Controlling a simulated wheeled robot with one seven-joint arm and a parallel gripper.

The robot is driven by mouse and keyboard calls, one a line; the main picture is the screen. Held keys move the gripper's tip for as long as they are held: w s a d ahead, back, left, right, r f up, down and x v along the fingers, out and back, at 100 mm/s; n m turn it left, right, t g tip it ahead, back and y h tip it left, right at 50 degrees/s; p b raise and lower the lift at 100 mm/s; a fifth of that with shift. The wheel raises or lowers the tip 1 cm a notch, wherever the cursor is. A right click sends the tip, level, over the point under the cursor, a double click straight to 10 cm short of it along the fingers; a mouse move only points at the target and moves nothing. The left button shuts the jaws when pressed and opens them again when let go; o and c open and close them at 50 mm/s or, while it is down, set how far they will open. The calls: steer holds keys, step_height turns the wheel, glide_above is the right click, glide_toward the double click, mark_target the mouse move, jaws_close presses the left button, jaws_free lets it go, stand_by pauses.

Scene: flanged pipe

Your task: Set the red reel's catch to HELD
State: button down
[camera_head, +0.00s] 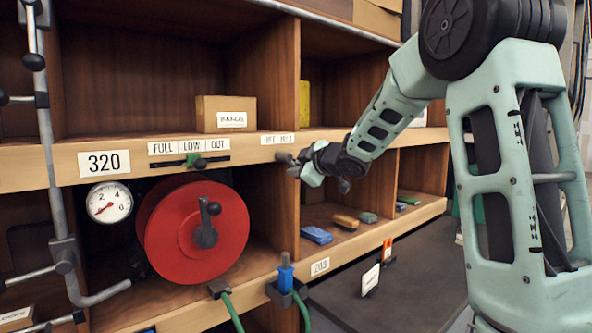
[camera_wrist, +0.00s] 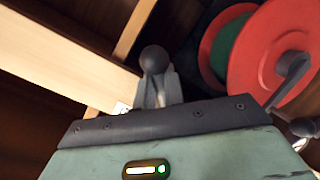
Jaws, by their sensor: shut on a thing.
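The red reel (camera_head: 195,232) with a dark crank handle sits in the lower left bay of the shelf. It also shows at the upper right of the wrist view (camera_wrist: 250,60). A small two-part label (camera_head: 277,139) is on the shelf edge to the reel's upper right; its words are too small to read surely. The catch's dark ball knob (camera_head: 283,157) is just below this label. My gripper (camera_head: 297,166) is shut on the knob; in the wrist view the knob (camera_wrist: 154,59) stands at the fingertips. The catch's lever and exact setting are hidden by my gripper.
A slider (camera_head: 196,161) sits under the FULL, LOW, OUT labels. A gauge (camera_head: 109,203) and grey pipework (camera_head: 50,150) are left of the reel. A blue-handled valve (camera_head: 285,272) is below. Small items, including a blue one (camera_head: 317,235), lie in the right bay.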

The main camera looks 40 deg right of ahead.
steer(key=c, duration=1.5)
jaws_free()
steer(key=shift+c, duration=0.2)
steer(key=shift+r, duration=0.1)
steer(key=v, duration=1.7)
steer(key=shift+s, duration=0.25)
steer(key=shift+a, duration=0.1)
steer(key=w+a+f+m+g, duration=0.1)
steer(key=a+f+m+g, duration=0.15)
steer(key=a+f, duration=0.6)
steer(key=a+f+m+g, duration=0.1)
steer(key=a+f+g, duration=0.35)
steer(key=a, duration=0.75)
steer(key=s+a+f+g, duration=0.2)
steer(key=s+a+f, duration=0.2)
steer(key=s, duration=0.4)
steer(key=s+a+f+n+g, duration=0.1)
steer(key=s+a+f+g, duration=0.2)
steer(key=s, duration=0.4)
steer(key=s+a+f+g, duration=0.2)
steer(key=s+a+f, duration=0.4)
steer(key=s+a, duration=0.1)
steer(key=shift+s+a+g, duration=0.35)
steer(key=shift+s+g, duration=0.05)
steer(key=shift+s, duration=0.4)
